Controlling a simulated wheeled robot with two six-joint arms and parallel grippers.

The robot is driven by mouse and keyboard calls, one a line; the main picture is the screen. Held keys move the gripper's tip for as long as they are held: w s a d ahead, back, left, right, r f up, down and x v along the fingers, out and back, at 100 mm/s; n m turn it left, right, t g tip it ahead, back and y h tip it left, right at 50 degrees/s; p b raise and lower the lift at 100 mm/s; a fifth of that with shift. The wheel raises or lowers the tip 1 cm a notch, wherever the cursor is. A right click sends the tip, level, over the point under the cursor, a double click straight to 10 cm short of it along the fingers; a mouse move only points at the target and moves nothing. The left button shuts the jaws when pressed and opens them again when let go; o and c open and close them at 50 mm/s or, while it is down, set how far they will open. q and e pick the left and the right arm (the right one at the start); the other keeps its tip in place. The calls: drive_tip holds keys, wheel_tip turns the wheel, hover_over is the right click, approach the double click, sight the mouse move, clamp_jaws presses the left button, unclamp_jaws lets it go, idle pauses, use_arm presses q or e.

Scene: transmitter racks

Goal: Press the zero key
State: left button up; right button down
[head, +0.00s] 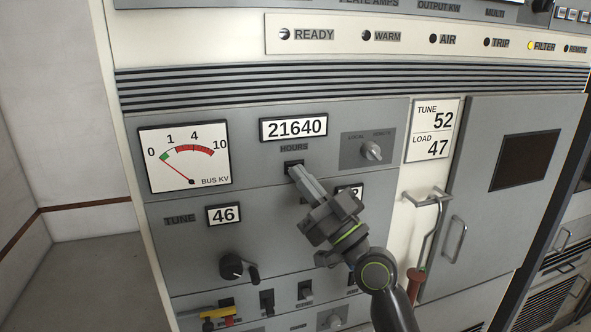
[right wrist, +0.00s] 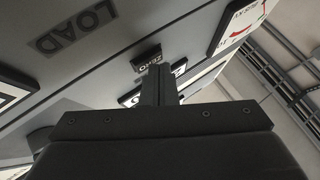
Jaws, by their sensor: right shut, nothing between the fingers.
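The zero key (head: 292,163) is a small dark key on the grey panel, below the HOURS label and the 21640 counter (head: 294,129). In the right wrist view its dark block with lettering (right wrist: 146,57) shows just beyond my fingertips. My right gripper (head: 298,174) is shut and empty, its narrow fingers pointing up-left at the key. The fingertips also show in the right wrist view (right wrist: 158,72). They cover part of the key's lower side, and I cannot tell whether they touch it. My left gripper is not in view.
A BUS KV meter (head: 185,157) is to the left. A local/remote switch (head: 372,151) is to the right. Below are a tune knob (head: 233,267) and several small switches. A hooked rod with a red handle (head: 417,280) hangs beside the cabinet door (head: 505,180).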

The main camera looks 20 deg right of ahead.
drive_tip(key=shift+w, duration=0.15)
idle(0.4)
drive_tip(key=shift+s, duration=0.85)
drive_tip(key=shift+s+d+p, duration=0.1)
drive_tip(key=shift+s+p, duration=0.45)
drive_tip(key=shift+s, duration=1.9)
